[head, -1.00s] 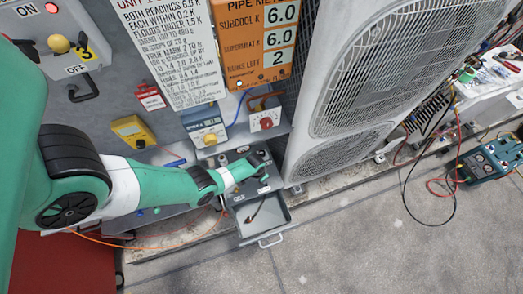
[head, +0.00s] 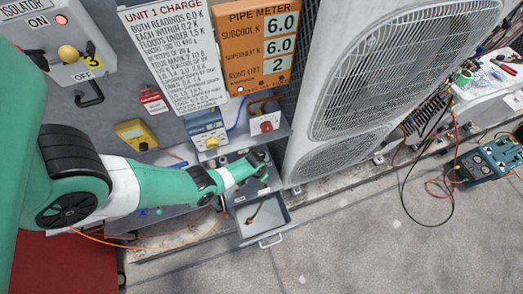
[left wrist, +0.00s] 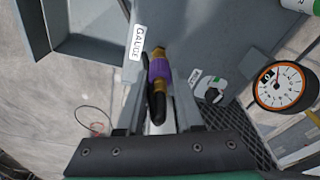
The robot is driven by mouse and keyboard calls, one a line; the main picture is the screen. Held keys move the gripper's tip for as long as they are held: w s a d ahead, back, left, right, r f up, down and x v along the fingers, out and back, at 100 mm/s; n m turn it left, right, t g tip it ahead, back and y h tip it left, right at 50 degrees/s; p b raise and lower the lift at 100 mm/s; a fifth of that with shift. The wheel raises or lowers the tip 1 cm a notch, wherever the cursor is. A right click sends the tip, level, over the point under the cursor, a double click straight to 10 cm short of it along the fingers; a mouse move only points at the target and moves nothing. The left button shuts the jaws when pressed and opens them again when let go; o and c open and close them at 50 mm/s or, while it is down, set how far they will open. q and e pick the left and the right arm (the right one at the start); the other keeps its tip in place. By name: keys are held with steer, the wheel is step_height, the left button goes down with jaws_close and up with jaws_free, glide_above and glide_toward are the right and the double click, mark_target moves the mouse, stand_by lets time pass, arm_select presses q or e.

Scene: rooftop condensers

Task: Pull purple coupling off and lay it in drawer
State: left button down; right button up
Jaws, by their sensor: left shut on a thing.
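The purple coupling (left wrist: 159,70) shows in the left wrist view with brass at its ends and a dark hose running back from it. My left gripper (left wrist: 156,88) is shut on it, one finger on each side. The coupling lies against the grey face marked GAUGE; I cannot tell whether it is still joined to a fitting there. In the head view my left gripper (head: 260,160) is small and dark beside the service panel, and the coupling is hidden. The grey drawer (head: 284,227) stands open just below it, with a thin dark item inside. My right gripper is not in view.
A round gauge (left wrist: 281,88) and a grey-green valve knob (left wrist: 211,91) sit right of the coupling in the wrist view. The white condenser (head: 400,80) stands right of the drawer in the head view. The floor in front is mostly clear.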

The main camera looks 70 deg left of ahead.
arm_select(q)
steer(key=shift+r+p, duration=1.1)
steer(key=shift+r, duration=0.2)
